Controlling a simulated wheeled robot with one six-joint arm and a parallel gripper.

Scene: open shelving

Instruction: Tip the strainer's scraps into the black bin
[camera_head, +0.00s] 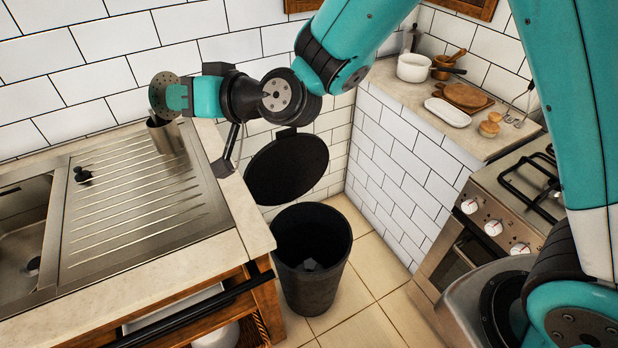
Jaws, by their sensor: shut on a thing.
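The strainer (161,93) is a round, perforated grey-brown metal disc at the upper left, tilted on edge. My gripper (172,98) is shut on it and holds it over the back right of the drainboard. I cannot make out any scraps in it. The black bin (329,284) stands on the floor to the right of the counter. Its round black lid (287,168) is raised behind its open mouth. A small grey thing (312,265) shows inside the bin. The strainer is above and left of the bin, apart from it.
A metal cup (167,138) stands on the ribbed drainboard (130,215) just below my gripper. A small black knob-like item (83,174) is further left, near the sink (22,235). The stove (490,215) and a counter (412,97) with pots and boards are at right.

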